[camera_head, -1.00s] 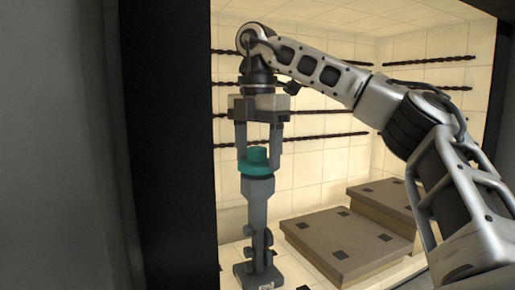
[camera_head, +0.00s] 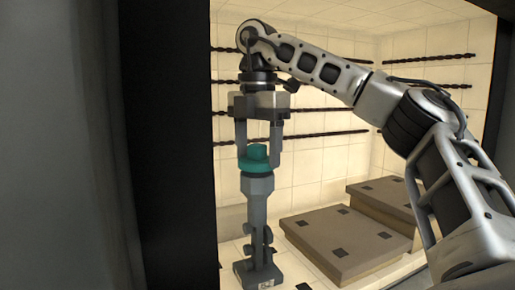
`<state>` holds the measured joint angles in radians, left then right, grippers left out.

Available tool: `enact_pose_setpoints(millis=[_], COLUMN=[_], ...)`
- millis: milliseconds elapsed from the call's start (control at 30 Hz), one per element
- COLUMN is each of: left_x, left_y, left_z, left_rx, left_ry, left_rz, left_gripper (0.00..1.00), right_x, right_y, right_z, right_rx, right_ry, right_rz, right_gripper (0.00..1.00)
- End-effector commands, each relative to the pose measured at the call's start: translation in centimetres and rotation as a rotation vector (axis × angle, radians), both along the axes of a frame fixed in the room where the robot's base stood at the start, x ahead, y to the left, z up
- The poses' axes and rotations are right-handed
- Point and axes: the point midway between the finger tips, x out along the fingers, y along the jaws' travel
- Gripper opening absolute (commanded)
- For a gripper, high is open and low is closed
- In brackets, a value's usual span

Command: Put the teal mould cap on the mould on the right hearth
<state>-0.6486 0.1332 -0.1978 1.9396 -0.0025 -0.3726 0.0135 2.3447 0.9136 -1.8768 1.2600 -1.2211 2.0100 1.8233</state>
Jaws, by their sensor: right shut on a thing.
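The teal mould cap (camera_head: 257,163) sits between the fingers of my right gripper (camera_head: 258,150), which is shut on it. The cap is directly over the top of a grey mould (camera_head: 257,200) and appears to touch it; whether it is fully seated I cannot tell. The mould is a tall upright column with side knobs and a square foot, standing on the pale floor inside the chamber. My right arm comes in from the right and the gripper points straight down. My left gripper is not in the picture.
Brown flat blocks (camera_head: 337,243) with dark square patches lie to the right of the mould, and another, higher block (camera_head: 383,198) stands behind them. Dark twisted rods (camera_head: 340,133) run along the tiled walls. A dark frame edge (camera_head: 165,150) bounds the opening on the left.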

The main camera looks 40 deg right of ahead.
Motion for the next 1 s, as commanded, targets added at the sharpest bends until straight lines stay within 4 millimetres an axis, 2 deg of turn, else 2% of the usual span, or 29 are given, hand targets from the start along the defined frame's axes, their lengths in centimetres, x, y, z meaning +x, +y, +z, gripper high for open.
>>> enact_pose_setpoints(millis=[767, 800, 833, 1000], left_x=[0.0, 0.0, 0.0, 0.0], left_y=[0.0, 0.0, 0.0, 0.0], left_z=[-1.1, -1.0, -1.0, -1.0], left_rx=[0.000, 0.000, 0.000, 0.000], left_ry=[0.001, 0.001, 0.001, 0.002], left_rz=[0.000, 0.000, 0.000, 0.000], left_gripper=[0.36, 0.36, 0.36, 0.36], right_x=[0.0, 0.0, 0.0, 0.0], right_y=[0.0, 0.0, 0.0, 0.0], right_z=[-1.3, -1.2, -1.2, -1.2], right_rx=[0.000, 0.000, 0.000, 0.000], right_ry=[0.000, -0.001, -0.001, 0.000], right_rz=[0.000, 0.000, 0.000, 0.000], right_gripper=[0.41, 0.69, 0.72, 0.72])
